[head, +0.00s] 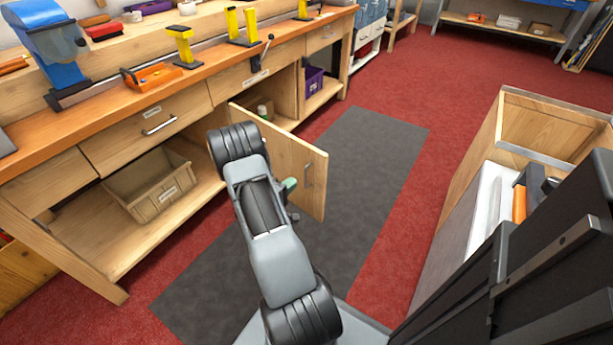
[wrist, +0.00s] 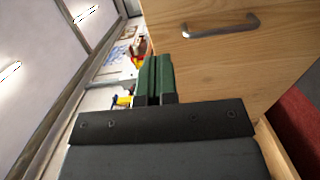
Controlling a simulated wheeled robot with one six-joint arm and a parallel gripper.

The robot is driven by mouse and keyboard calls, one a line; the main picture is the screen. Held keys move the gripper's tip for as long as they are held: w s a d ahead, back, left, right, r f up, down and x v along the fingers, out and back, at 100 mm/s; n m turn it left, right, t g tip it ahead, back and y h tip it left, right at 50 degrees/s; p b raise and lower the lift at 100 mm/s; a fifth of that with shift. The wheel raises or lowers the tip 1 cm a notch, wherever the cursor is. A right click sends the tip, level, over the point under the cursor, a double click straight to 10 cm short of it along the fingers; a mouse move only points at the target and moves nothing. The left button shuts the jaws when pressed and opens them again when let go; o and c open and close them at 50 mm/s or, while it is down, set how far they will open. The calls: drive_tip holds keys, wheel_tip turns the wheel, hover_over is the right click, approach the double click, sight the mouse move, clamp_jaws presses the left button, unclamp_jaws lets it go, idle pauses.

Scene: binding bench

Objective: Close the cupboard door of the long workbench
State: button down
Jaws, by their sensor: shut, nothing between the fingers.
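The long workbench (head: 215,85) runs along the left and back of the head view. Its cupboard door (head: 283,152), a light wood panel, stands open, swung out over the floor. A metal handle (head: 307,172) sits near the door's free edge. My gripper (head: 289,186) is in front of the face with the handle, and my arm covers the lower left of the door. In the wrist view the green fingers (wrist: 154,76) are together and empty. The door (wrist: 235,65) fills the right there, with its handle (wrist: 221,26) up and right of the fingers. I cannot tell whether they touch the door.
A tan bin (head: 150,185) stands on the bench's lower shelf, left of the door. A purple box (head: 313,80) is on the shelf behind it. A dark mat (head: 375,150) lies clear on the red floor. A wooden cabinet (head: 550,125) stands at right.

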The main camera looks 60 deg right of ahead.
sight(321, 161)
drive_tip(key=d+b, duration=0.1)
drive_tip(key=d, duration=0.3)
drive_tip(key=s+d+b, duration=0.1)
drive_tip(key=d, duration=0.3)
drive_tip(key=s+d+b, duration=0.1)
drive_tip(key=d, duration=0.3)
drive_tip(key=shift+f, duration=0.15)
drive_tip(key=shift+s+d+b, duration=0.15)
drive_tip(key=shift+d+b, duration=0.2)
drive_tip(key=shift+d, duration=0.4)
